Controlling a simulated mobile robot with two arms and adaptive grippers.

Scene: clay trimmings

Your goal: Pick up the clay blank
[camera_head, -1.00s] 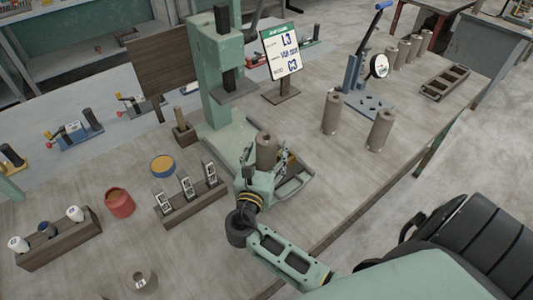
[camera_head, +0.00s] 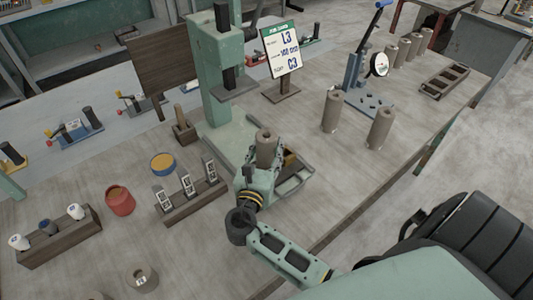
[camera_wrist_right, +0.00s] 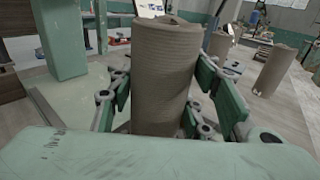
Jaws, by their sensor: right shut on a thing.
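A grey-brown clay blank (camera_head: 266,147), an upright cylinder with a hole in its top, stands by the base of the green press (camera_head: 218,75). My right gripper (camera_head: 262,171) is around it from the near side. In the right wrist view the clay blank (camera_wrist_right: 165,75) fills the middle, with a finger of the gripper (camera_wrist_right: 163,110) against each side, shut on it. Its lower end is hidden, so I cannot tell whether it touches what is below. My left gripper is not in view.
Two similar cylinders (camera_head: 332,111) (camera_head: 380,128) stand to the right, with several more farther back. A blue lever tool (camera_head: 362,85) and a sign (camera_head: 283,50) stand behind. A wooden rack with tags (camera_head: 193,204), a red pot (camera_head: 119,201) and a yellow-topped tin (camera_head: 163,164) are at left.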

